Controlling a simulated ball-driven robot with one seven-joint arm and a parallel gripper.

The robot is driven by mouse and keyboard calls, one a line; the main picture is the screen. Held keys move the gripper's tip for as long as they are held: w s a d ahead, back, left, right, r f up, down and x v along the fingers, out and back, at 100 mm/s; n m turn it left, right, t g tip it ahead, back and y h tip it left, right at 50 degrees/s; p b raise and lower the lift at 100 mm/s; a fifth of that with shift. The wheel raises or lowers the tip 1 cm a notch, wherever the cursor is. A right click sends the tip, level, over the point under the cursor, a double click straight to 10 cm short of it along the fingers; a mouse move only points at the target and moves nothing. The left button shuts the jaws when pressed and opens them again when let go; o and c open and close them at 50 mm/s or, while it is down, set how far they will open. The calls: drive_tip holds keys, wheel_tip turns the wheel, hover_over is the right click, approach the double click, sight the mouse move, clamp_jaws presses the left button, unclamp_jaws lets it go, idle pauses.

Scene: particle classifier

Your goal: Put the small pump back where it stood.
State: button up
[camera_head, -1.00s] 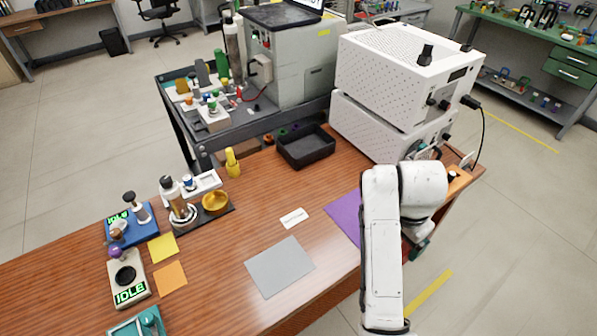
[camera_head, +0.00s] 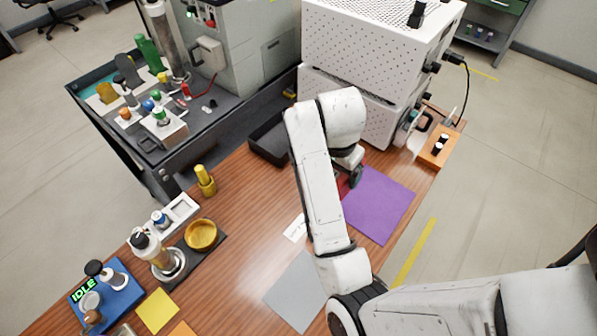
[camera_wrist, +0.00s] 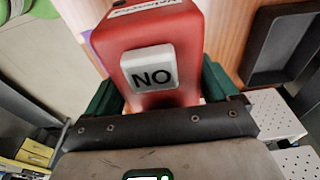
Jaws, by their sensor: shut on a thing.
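My gripper (camera_wrist: 160,92) is shut on a red block-shaped body, the small pump (camera_wrist: 165,30), with a green finger on either side of it. The pump has a white "NO" plate on the face towards the wrist camera and a white label on top, only partly readable. In the head view, a sliver of the red pump (camera_head: 343,186) shows under my arm, by the upper left corner of the purple sheet (camera_head: 380,205). My arm hides most of it. I cannot tell whether its underside touches the table. A grey sheet (camera_head: 295,290) lies nearer, left of my arm.
A black tray (camera_head: 268,150) and the stacked white perforated units (camera_head: 345,105) stand close behind my gripper. An orange block (camera_head: 436,150) with vials is at the right. A yellow bottle (camera_head: 205,182) and a gold bowl (camera_head: 200,235) stand left. The purple sheet's visible part is bare.

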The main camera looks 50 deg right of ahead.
drive_tip(key=shift+w+d+f+b, duration=0.35)
drive_tip(key=shift+w+f+b, duration=0.2)
drive_tip(key=shift+w+f, duration=1.55)
drive_tip(key=shift+w+d+f+b, duration=0.3)
drive_tip(key=shift+w+f+b, duration=0.3)
drive_tip(key=shift+w+f, duration=1.4)
drive_tip(key=shift+w+d+f+b, duration=0.35)
drive_tip(key=shift+w+f+b, duration=0.2)
drive_tip(key=shift+w+f, duration=1.55)
drive_tip(key=o, duration=1.5)
drive_tip(key=r, duration=0.4)
drive_tip(key=a+r, duration=0.1)
drive_tip(key=r, duration=0.3)
drive_tip(key=r+b, duration=0.1)
drive_tip(key=r, duration=0.3)
drive_tip(key=shift+a, duration=0.4)
